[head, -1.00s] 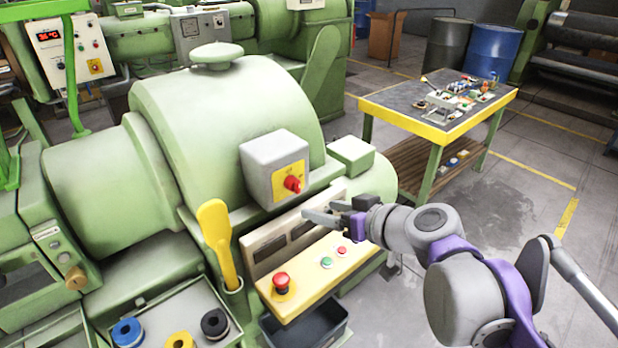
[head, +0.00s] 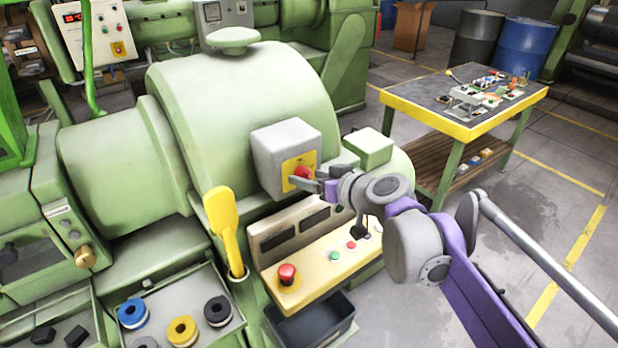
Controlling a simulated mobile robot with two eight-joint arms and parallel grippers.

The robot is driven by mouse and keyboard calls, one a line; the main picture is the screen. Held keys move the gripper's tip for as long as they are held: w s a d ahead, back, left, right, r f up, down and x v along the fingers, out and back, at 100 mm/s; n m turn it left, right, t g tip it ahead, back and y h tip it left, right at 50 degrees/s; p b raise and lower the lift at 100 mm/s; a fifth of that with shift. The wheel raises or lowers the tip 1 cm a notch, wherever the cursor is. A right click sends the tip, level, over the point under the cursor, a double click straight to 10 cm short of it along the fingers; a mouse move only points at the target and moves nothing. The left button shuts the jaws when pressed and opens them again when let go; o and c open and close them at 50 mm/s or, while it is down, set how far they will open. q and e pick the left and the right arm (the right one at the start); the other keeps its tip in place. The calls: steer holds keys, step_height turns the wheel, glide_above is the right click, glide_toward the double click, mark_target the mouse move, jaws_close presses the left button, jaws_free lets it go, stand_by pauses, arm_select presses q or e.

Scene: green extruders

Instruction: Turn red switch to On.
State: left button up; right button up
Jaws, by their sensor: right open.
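The red switch (head: 302,172) is a rotary knob on a yellow plate (head: 291,163). The plate is on the front of a grey box (head: 275,145) fixed to the green extruder (head: 235,105). My right gripper (head: 294,182) is at the switch, its fingers reaching in from the right. It is open, and a finger overlaps the lower part of the knob in the picture. I cannot tell whether it touches the knob. The plate's markings are too small to read, and the knob's lower part is hidden. My left gripper is not in view.
Below the switch is a sloped panel with a red mushroom button (head: 287,274) and a green button (head: 334,256). A yellow-edged table (head: 432,120) with small parts stands behind right. A dark bin (head: 313,325) is below the panel.

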steer(key=shift+w+a+f, duration=0.15)
steer(key=shift+w+a, duration=0.1)
steer(key=shift+w, duration=0.05)
jaws_close()
